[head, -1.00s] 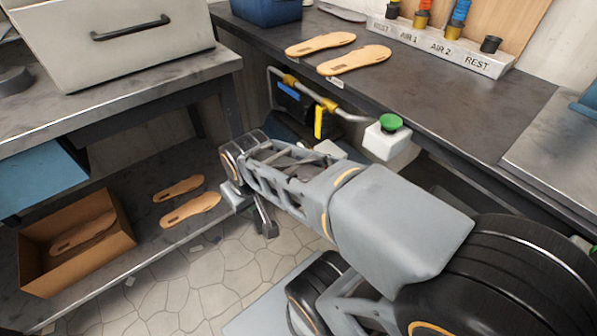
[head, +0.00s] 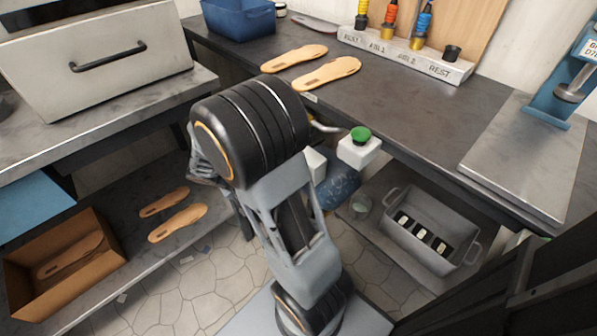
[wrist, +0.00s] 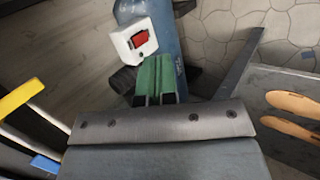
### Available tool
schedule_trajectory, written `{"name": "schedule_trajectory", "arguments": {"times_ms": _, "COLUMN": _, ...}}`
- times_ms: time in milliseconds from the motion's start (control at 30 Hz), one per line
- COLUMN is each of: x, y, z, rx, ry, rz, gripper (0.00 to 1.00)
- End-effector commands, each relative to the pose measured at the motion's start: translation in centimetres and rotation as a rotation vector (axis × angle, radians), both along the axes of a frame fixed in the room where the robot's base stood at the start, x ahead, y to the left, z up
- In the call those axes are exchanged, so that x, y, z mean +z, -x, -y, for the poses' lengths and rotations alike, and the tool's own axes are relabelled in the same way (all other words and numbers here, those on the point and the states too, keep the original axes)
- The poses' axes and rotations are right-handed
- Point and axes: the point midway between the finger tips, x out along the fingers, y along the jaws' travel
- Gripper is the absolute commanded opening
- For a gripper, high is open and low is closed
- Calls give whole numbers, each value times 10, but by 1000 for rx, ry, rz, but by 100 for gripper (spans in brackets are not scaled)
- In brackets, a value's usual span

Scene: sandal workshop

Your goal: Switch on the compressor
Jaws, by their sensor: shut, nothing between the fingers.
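The compressor shows as a blue tank (head: 342,185) under the bench in the head view, mostly behind my arm. In the wrist view the blue tank (wrist: 167,45) is at the top centre. A white switch box (wrist: 122,44) with a red rocker switch (wrist: 140,38) stands at the tank's side. My gripper (wrist: 155,62) shows as two green fingers, shut together and empty. In the picture the fingertips lie just below the switch box; I cannot tell the gap in depth.
A grey crate (head: 430,237) stands on the lower shelf at right. Sandal soles (head: 327,74) lie on the bench. In the wrist view a yellow bar (wrist: 20,97) is at left.

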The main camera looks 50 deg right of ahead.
Motion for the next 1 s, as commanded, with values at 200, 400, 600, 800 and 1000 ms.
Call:
{"name": "schedule_trajectory", "arguments": {"times_ms": 200, "x": -45, "y": -30, "z": 53, "rx": 35, "ry": 314, "rz": -76, "gripper": 0}}
{"name": "schedule_trajectory", "arguments": {"times_ms": 400, "x": -90, "y": -46, "z": 78, "rx": 122, "ry": 478, "rz": -51, "gripper": 0}}
{"name": "schedule_trajectory", "arguments": {"times_ms": 600, "x": -119, "y": -52, "z": 87, "rx": 185, "ry": 543, "rz": -14, "gripper": 0}}
{"name": "schedule_trajectory", "arguments": {"times_ms": 800, "x": -128, "y": -54, "z": 89, "rx": 206, "ry": 559, "rz": 1, "gripper": 0}}
{"name": "schedule_trajectory", "arguments": {"times_ms": 1000, "x": -128, "y": -54, "z": 89, "rx": 205, "ry": 559, "rz": 2, "gripper": 0}}
